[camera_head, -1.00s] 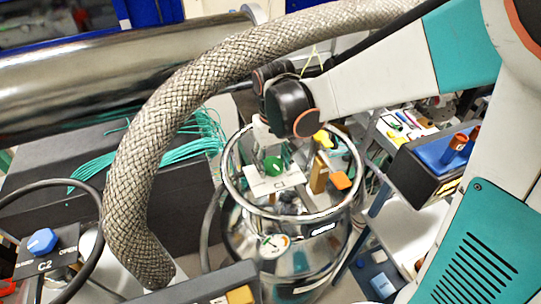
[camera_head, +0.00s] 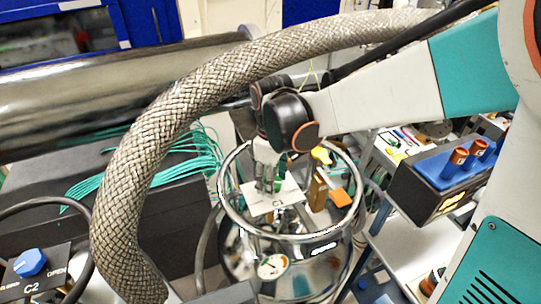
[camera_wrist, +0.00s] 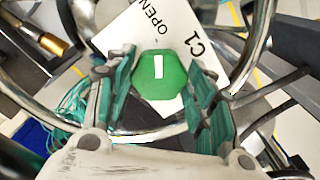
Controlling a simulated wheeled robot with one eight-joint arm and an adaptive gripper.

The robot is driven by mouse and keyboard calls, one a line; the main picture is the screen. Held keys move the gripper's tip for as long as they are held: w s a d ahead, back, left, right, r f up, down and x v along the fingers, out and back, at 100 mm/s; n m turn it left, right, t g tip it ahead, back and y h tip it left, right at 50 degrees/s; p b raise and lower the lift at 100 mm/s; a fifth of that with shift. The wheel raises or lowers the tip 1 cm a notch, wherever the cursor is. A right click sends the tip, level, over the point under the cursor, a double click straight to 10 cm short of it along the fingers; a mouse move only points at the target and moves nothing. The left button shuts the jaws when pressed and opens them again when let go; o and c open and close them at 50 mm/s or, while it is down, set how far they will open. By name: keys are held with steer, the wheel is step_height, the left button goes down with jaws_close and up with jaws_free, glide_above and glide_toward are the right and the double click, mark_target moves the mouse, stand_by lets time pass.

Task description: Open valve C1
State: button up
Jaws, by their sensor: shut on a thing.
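Valve C1 has a green knob (camera_wrist: 160,82) with a white bar mark, on a white plate (camera_wrist: 125,32) lettered "OPEN" and "C1". In the wrist view the white bar stands nearly upright and the lettering is tilted. My gripper (camera_wrist: 160,74) has its green-padded fingers on both sides of the knob, shut on it. In the head view my gripper (camera_head: 268,186) reaches down to the white plate (camera_head: 287,198) inside the ring at the top of a shiny metal vessel (camera_head: 235,262). There the fingers mostly hide the knob.
A thick braided hose (camera_head: 130,180) arches in front and to the left. A blue C2 knob (camera_head: 30,262) sits at lower left. A box with orange-topped knobs (camera_head: 445,175) stands at right. The metal ring (camera_head: 230,208) and an orange block (camera_head: 340,197) are close around my gripper.

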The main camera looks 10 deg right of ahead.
stand_by(0.3)
steer(key=o, duration=1.1)
steer(key=shift+c, duration=0.2)
steer(key=shift+r, duration=0.15)
step_height(320, 180, up, 12)
steer(key=shift+s, duration=0.1)
